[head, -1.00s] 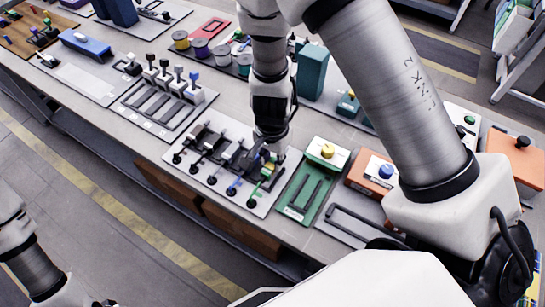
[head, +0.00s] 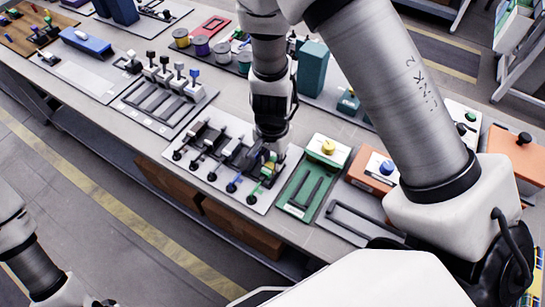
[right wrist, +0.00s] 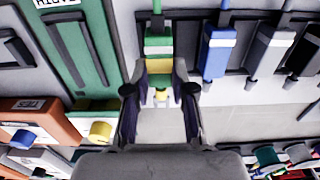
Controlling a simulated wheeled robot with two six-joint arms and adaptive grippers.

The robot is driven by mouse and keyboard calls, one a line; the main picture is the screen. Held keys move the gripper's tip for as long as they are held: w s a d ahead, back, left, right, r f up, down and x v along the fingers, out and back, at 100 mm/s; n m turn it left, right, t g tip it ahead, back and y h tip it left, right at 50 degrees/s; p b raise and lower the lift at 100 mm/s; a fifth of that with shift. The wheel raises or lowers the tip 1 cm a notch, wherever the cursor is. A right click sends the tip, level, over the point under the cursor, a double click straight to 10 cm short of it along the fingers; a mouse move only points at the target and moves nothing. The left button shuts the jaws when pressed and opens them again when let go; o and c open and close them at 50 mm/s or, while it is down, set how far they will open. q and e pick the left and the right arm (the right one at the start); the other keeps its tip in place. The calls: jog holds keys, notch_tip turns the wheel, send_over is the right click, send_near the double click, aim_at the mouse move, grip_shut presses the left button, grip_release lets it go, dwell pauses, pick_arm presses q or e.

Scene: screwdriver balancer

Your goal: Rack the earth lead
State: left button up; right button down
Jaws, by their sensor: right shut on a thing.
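The earth lead is the green lead with a yellow band, in the right wrist view (right wrist: 158,45); in the head view its green part (head: 267,171) shows just below my right gripper (head: 268,152). The gripper points down at the right end of the dark rack (head: 238,157). In the right wrist view its fingers (right wrist: 160,78) are shut around the green and yellow body. The lead lines up beside the blue lead (right wrist: 217,50), its thin end reaching over the rack's bar. I cannot tell whether it is fully seated. My left gripper is out of view.
A green tray with a yellow knob (head: 327,147) stands close to the right of the rack plate. An orange box with a blue knob (head: 386,167) is further right. A teal block (head: 312,70) stands behind.

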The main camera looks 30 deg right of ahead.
jog(key=shift+f+b, duration=0.6)
dwell(0.5)
jog(key=c, duration=0.9)
grip_release()
notch_tip(320, 180, up, 12)
